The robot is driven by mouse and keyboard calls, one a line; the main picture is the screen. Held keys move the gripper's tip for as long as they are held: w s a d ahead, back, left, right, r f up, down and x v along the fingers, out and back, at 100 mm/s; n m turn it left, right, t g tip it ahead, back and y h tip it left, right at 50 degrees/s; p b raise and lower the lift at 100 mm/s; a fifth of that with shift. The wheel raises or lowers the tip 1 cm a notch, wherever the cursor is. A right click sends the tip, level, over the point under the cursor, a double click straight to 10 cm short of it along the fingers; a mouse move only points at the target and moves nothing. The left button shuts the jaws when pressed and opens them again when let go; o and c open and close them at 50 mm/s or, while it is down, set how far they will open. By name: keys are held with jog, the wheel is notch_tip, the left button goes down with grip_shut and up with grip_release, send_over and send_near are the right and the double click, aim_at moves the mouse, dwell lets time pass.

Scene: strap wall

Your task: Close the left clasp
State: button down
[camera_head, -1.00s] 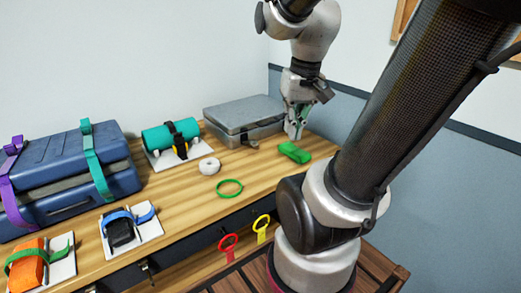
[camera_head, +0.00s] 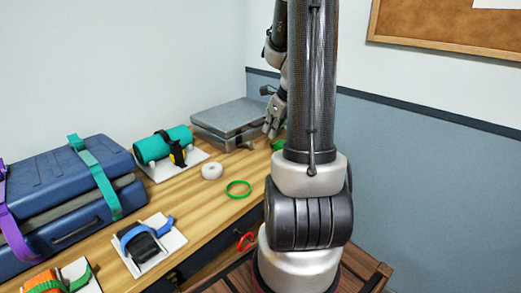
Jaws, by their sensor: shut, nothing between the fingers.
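A grey case (camera_head: 228,117) lies flat at the back of the wooden bench, with its lid down. A small clasp (camera_head: 248,145) sticks out at its front edge near the right corner. A left clasp on the case cannot be made out clearly. My gripper (camera_head: 270,131) is at the right end of the case, fingers pointing down, shut and empty. Whether it touches the case I cannot tell. My arm hides part of the gripper's right side and the area behind it.
The wooden bench (camera_head: 204,196) holds a white tape roll (camera_head: 212,170), a green ring (camera_head: 238,189), a teal roll (camera_head: 163,145) on a stand, a blue-strapped black buckle (camera_head: 145,242) and a strapped blue suitcase (camera_head: 62,190). A green block (camera_head: 279,142) is mostly hidden behind my arm.

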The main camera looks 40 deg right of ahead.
dwell(0.4)
jog(key=x, duration=1)
